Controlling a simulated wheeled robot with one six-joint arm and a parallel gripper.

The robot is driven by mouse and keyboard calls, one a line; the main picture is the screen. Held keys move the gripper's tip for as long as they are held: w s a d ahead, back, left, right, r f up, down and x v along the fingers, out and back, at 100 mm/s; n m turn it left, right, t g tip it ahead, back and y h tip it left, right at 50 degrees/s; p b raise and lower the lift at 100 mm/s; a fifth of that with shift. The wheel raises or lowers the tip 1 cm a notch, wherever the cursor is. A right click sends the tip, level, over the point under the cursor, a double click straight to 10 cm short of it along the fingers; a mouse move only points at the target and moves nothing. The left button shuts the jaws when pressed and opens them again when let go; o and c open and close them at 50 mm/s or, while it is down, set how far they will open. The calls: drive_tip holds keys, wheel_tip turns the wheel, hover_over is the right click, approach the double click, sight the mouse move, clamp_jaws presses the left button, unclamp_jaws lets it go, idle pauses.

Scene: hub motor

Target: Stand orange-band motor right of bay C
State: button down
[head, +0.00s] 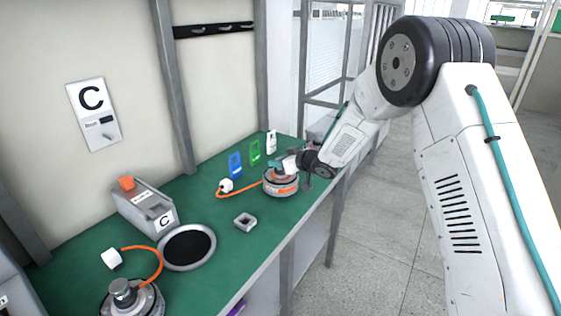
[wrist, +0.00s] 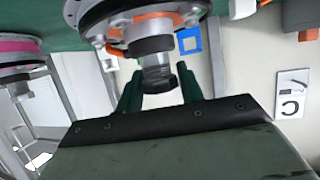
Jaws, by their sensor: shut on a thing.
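The orange-band motor (head: 281,184) is a round grey hub with an orange band, upright at the bench's right edge in the head view. Its orange cable runs left to a white plug (head: 226,186). My gripper (head: 285,166) is above it, shut on its shaft; in the wrist view the dark green fingers flank the shaft (wrist: 156,76). I cannot tell whether its base touches the bench. Bay C has a box with a C label (head: 146,207) and a round pad with a dark centre (head: 187,247), whose surface is empty.
Another motor (head: 132,301) with an orange cable stands at the near left. A grey square block (head: 245,221) lies between the pad and the held motor. Blue (head: 235,165), green (head: 255,152) and white (head: 271,142) upright pieces stand behind. A pink-banded motor (wrist: 18,45) shows in the wrist view.

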drive_tip(key=shift+f, duration=0.5)
idle(0.3)
